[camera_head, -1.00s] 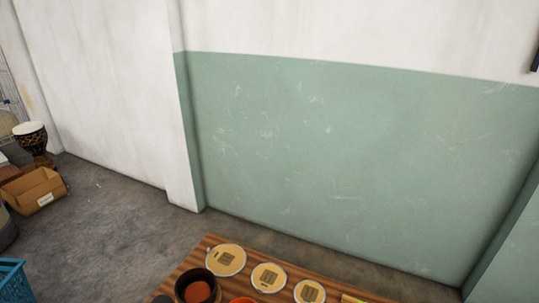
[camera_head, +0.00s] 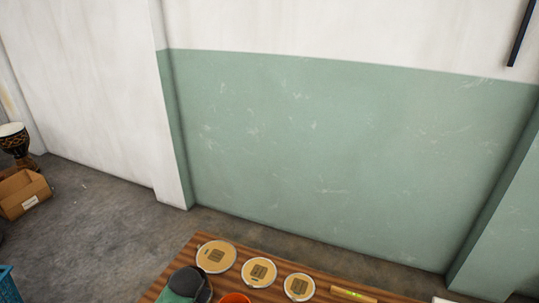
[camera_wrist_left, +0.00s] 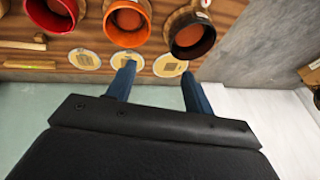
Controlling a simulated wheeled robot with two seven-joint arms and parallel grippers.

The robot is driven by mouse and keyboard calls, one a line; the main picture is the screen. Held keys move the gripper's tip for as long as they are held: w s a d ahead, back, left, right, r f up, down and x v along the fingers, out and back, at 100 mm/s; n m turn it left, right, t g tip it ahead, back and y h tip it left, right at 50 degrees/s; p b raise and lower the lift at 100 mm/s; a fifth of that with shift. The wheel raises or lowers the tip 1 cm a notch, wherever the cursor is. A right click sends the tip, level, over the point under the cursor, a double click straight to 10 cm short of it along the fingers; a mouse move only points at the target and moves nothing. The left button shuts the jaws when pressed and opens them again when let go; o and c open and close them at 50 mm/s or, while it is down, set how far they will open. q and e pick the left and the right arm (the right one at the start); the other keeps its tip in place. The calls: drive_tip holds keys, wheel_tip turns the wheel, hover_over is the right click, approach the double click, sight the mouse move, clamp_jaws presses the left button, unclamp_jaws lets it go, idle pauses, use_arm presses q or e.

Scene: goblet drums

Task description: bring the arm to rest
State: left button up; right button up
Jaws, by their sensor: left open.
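My left gripper (camera_wrist_left: 156,78) is open, with its two blue fingers apart and nothing between them in the left wrist view. Behind the fingers are a table edge and pale discs (camera_wrist_left: 128,59). My right gripper is in neither view.
The wooden table (camera_head: 205,237) bears three round discs (camera_head: 259,272), an orange drum rim (camera_head: 235,298) and a yellow bar (camera_head: 352,295). A goblet drum (camera_head: 14,141) and cardboard box (camera_head: 22,192) stand far left. Grey floor (camera_head: 110,225) lies bare between.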

use_arm(q)
drive_tip(key=s+d+r+n+h+p, duration=0.1)
drive_tip(key=s+d+r+p, duration=0.1)
drive_tip(key=s+d+r, duration=0.35)
drive_tip(key=s+d+r+h+p, duration=0.1)
drive_tip(key=s+d+r+p, duration=0.15)
drive_tip(key=s+r, duration=0.65)
drive_tip(key=s+f+g+p, duration=0.1)
drive_tip(key=s+p, duration=0.1)
drive_tip(key=s, duration=0.6)
drive_tip(key=s+d+f+n+g+p, duration=0.1)
drive_tip(key=s+f+p, duration=0.1)
drive_tip(key=s, duration=0.5)
drive_tip(key=shift+s+d+h, duration=0.25)
drive_tip(key=shift+s+h, duration=0.05)
drive_tip(key=shift+s, duration=0.1)
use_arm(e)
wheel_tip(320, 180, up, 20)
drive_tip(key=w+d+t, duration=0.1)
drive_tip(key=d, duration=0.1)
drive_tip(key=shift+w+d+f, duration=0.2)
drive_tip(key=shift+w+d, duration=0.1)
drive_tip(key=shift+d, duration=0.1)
